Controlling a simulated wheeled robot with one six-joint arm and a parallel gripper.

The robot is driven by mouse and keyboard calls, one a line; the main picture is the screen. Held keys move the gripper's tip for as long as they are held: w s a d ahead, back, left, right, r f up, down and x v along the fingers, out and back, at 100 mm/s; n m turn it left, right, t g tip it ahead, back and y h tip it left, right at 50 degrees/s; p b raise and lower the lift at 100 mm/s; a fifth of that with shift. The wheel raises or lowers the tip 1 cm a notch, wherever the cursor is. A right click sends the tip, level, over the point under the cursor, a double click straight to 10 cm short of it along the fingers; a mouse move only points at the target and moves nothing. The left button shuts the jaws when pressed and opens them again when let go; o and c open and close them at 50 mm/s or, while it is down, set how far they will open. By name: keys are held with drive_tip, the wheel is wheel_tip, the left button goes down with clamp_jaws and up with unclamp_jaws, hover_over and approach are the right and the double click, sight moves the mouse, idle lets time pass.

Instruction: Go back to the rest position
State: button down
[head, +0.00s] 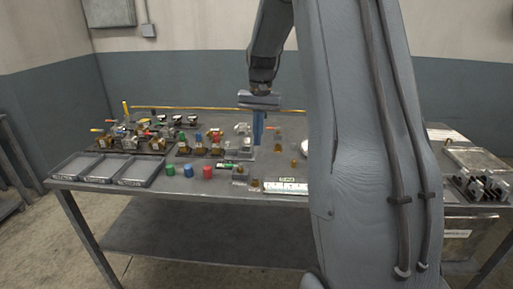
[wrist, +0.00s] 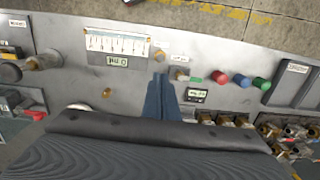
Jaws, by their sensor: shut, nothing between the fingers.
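My gripper (head: 258,138) hangs from my arm above the middle of the table, its blue fingers pointing down and shut with nothing between them. In the wrist view the shut fingers (wrist: 159,80) show against the grey table top (wrist: 130,72). My large arm link covers part of the table's right half in the head view. I cannot tell the exact height of the fingertips over the table.
Grey trays (head: 104,167) lie at the table's left end. Green, blue and red caps (head: 188,171) stand near the front edge. Brass-bodied fittings crowd the left back. A white marked card (head: 286,186) lies at the front. More metal parts (head: 484,185) sit far right.

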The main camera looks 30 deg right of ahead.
drive_tip(key=shift+r, duration=0.1)
idle(0.4)
drive_tip(key=s+a+f+n, duration=0.3)
drive_tip(key=s+a+f, duration=0.1)
drive_tip(key=s+a, duration=0.5)
drive_tip(key=s+a+f+n+t, duration=0.1)
drive_tip(key=s+a+f+n, duration=0.2)
drive_tip(key=s+a, duration=0.6)
drive_tip(key=s+f, duration=0.1)
drive_tip(key=s, duration=0.4)
drive_tip(key=shift+a+n+h, duration=0.3)
drive_tip(key=shift+a+n, duration=0.05)
drive_tip(key=shift+n, duration=0.05)
drive_tip(key=shift+d, duration=0.15)
